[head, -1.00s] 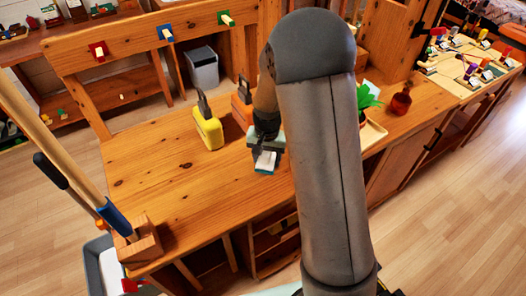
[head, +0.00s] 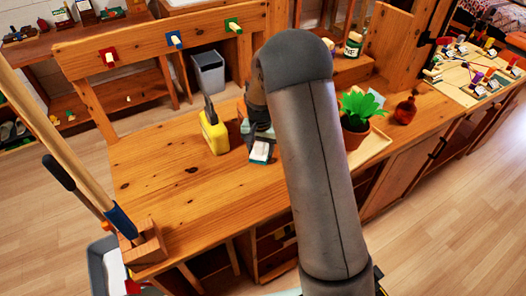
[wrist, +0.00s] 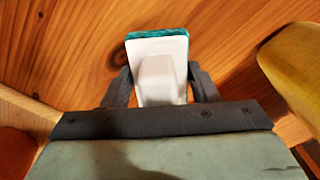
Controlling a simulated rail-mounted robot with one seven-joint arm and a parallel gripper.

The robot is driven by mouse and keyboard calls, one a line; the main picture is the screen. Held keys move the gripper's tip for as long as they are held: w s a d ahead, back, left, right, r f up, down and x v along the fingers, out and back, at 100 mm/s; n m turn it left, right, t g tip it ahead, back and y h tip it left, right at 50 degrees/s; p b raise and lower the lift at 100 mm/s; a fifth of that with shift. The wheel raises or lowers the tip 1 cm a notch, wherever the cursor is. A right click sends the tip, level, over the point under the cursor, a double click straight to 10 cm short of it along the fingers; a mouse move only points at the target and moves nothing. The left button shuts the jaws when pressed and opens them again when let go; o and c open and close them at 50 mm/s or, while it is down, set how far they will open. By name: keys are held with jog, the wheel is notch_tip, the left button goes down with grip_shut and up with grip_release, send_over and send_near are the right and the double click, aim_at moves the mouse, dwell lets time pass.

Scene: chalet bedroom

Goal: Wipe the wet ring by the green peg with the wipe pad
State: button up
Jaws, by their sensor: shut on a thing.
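The wipe pad (head: 260,152) is white with a teal edge. My gripper (head: 257,138) is shut on its pale grip, just over or on the wooden bench top. In the wrist view the pad (wrist: 157,45) sits between the two dark fingers (wrist: 160,88). I cannot tell whether it touches the wood. The green peg (head: 233,26), a pale peg on a green square plate, is on the back rail, right of the blue and red ones. I cannot make out a wet ring; my arm hides part of the bench.
A yellow tool-like object (head: 214,135) stands close left of my gripper. A potted plant (head: 358,108) on a wooden tray (head: 374,146) and a red-brown bottle (head: 405,108) are to the right. A wooden block with long handles (head: 145,245) stands front left. The left-middle bench is clear.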

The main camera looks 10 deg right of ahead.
notch_tip(320, 180, up, 3)
jog(key=shift+s+r+p, duration=0.1)
jog(key=shift+r+p, duration=0.05)
jog(key=shift+p, duration=0.3)
jog(key=shift+r+p, duration=1.35)
jog(key=shift+r, duration=0.95)
